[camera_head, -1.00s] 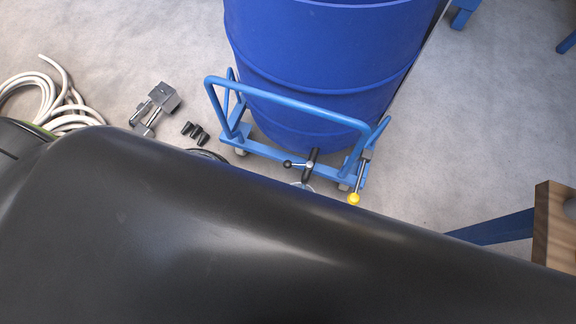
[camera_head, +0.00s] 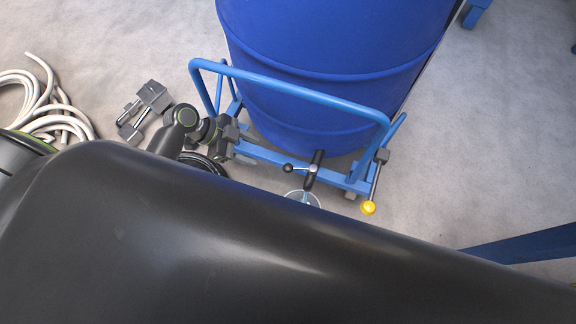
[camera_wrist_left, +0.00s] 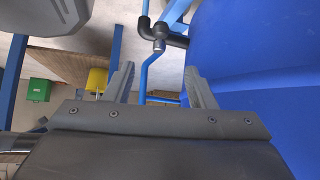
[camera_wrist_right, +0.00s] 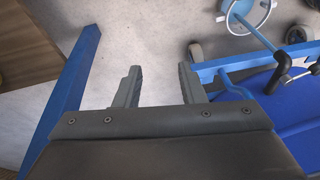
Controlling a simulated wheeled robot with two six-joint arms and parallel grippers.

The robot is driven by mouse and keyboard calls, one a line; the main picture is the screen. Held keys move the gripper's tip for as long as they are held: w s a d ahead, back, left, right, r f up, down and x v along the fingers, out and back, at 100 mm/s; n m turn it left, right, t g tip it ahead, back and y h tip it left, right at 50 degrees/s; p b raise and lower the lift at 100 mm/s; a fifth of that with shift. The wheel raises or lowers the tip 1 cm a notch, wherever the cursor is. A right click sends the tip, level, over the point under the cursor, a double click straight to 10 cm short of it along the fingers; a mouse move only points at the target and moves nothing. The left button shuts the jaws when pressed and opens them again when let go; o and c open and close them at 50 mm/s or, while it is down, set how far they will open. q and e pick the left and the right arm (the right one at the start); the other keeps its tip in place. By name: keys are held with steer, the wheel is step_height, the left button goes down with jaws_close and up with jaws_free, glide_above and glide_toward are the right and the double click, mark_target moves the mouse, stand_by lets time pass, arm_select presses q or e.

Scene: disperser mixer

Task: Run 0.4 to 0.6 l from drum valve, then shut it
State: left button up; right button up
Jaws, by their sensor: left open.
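The blue drum (camera_head: 330,60) rests on a blue trolley (camera_head: 285,85). A black drum valve (camera_head: 312,168) with a ball-ended lever sticks out at the drum's low front. A clear container (camera_head: 303,196) shows partly below it; my dark arm hides the rest, and its level cannot be told. My left gripper (camera_head: 228,138) is at the trolley's left side, apart from the valve. In the left wrist view it (camera_wrist_left: 160,88) is open and empty, with a black fitting beyond. In the right wrist view my right gripper (camera_wrist_right: 158,85) is open and empty; the container (camera_wrist_right: 248,14) is beyond it.
A yellow-knobbed lever (camera_head: 368,207) stands at the trolley's right corner. A pale coiled hose (camera_head: 45,110) and a grey metal device (camera_head: 150,98) lie on the floor at left. A blue beam (camera_head: 520,245) is at right.

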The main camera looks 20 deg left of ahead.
mark_target(288, 166)
arm_select(q)
steer(key=b+x, duration=0.3)
steer(key=x, duration=1)
steer(key=shift+w+d+f, duration=0.1)
steer(key=shift+d+f, duration=0.1)
steer(key=shift+f, duration=0.1)
steer(key=shift+w+d+f, duration=0.1)
steer(key=shift+d+f, duration=0.3)
steer(key=shift+d, duration=0.05)
arm_select(e)
steer(key=shift+w+a+r+t+y, duration=0.15)
steer(key=shift+w+a+r+t, duration=0.15)
steer(key=shift+r, duration=0.4)
steer(key=shift+w+a+r+t+y, duration=0.1)
steer(key=shift+w+a+r+t, duration=0.1)
steer(key=shift+r+t, duration=0.35)
steer(key=shift+w+a+r+t+y, duration=0.15)
steer(key=shift+w+a+r+t, duration=0.1)
steer(key=shift+r, duration=0.55)
arm_select(q)
steer(key=shift+c, duration=0.4)
jaws_close()
